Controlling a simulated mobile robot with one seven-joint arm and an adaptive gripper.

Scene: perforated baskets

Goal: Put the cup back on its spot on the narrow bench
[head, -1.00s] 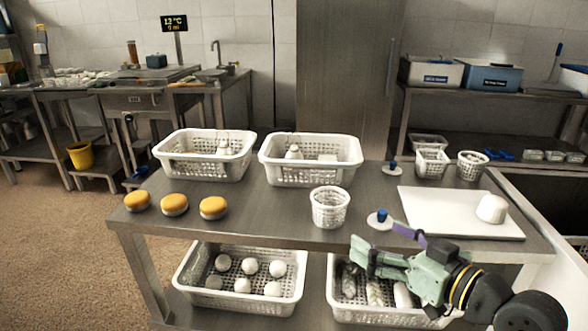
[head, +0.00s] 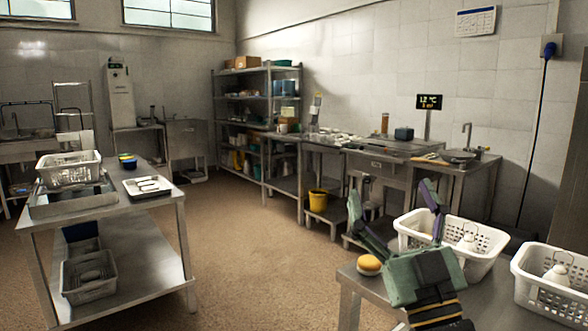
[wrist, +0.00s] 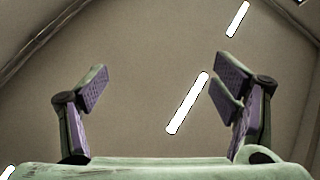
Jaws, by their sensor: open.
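My gripper (head: 391,200) is raised in front of the right-hand steel table (head: 373,285), with its fingers apart and pointing up. In the wrist view the fingers (wrist: 158,88) are spread with nothing between them. I cannot make out a cup for certain in the current views. A white rounded vessel (head: 467,241) sits in a perforated basket (head: 482,269) just right of my gripper, and another white vessel (head: 557,275) is in the basket at the right edge. I cannot tell which surface is the narrow bench.
A yellow-topped round item (head: 369,264) lies near the right table's corner, close to my gripper. A steel table (head: 122,211) with a basket (head: 69,169) and a tray (head: 147,187) stands left. Counters and a yellow bucket (head: 318,201) line the back wall. The brown floor between is clear.

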